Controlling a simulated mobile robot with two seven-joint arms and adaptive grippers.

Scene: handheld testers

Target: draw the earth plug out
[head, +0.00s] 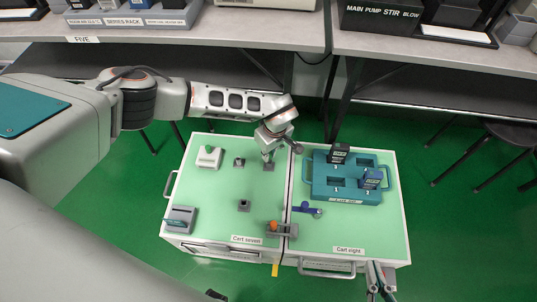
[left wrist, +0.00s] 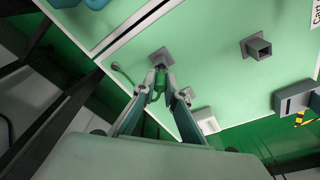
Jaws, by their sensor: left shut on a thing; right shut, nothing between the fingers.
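My left gripper (head: 267,158) is over the far right part of the left cart's green top. In the left wrist view its fingers (left wrist: 160,88) are shut on a green plug (left wrist: 158,79), taken as the earth plug. The plug's front end is at a grey square socket (left wrist: 161,57), which also shows in the head view (head: 269,167). I cannot tell how deep the plug sits in it. My right gripper (head: 380,286) is shut and empty at the front edge of the right cart.
Other grey sockets (head: 243,205) and a white block (head: 208,157) stand on the left cart. A grey holder with an orange part (head: 272,227) and a blue piece (head: 305,209) lie near the seam. A teal tray (head: 347,195) holds dark testers on the right cart. Benches (head: 250,28) stand behind.

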